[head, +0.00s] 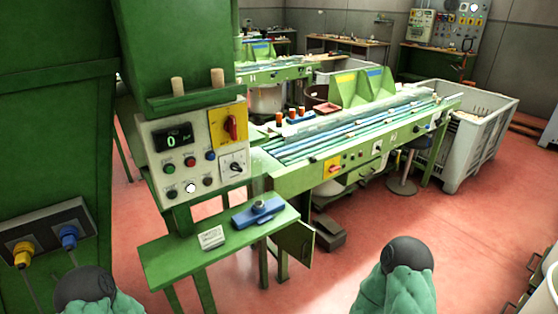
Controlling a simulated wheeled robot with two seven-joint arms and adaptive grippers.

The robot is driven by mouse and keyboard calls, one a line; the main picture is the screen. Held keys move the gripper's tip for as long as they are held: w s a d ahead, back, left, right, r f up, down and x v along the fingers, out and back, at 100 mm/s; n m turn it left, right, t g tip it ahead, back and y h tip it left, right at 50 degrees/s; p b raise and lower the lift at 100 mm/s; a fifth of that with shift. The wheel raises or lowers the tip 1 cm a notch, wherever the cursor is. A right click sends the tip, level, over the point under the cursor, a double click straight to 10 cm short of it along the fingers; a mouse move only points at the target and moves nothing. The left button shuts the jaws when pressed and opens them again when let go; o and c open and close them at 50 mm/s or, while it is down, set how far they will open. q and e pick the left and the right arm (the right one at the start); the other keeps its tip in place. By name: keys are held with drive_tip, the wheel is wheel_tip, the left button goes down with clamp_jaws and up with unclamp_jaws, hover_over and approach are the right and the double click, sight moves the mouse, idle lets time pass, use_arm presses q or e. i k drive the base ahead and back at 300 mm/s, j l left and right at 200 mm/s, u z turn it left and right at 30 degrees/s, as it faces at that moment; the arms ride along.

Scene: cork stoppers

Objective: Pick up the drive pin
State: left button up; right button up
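I cannot single out the drive pin for certain. A small grey metal round piece (259,206) sits on a blue fixture (245,217) on the green side shelf (165,262) below the control panel. It may be the pin, but it is too small to tell. A small white block with markings (211,237) lies on the same shelf, left of the fixture. Parts of my two arms, dark rounded joints with teal-green covers, show at the bottom left and bottom right. No gripper fingers are visible on either side, and neither arm part touches the shelf.
A control panel (192,158) with buttons stands above the shelf. Two cork-coloured cylinders (217,78) stand on the green ledge over it. A long green machine (350,140) runs back right, with a grey bin (478,150) beyond. Red floor (330,275) is open in front.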

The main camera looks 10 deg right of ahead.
sight(312, 158)
drive_tip(key=i+l+u, duration=0.15)
drive_tip(key=u, duration=0.35)
drive_tip(key=i+l+u, duration=0.1)
drive_tip(key=l+u, duration=0.2)
drive_tip(key=u, duration=0.2)
drive_tip(key=l+u, duration=0.25)
drive_tip(key=u, duration=0.2)
drive_tip(key=i+l, duration=0.1)
drive_tip(key=l, duration=2.3)
drive_tip(key=i+l, duration=0.15)
drive_tip(key=l, duration=1.05)
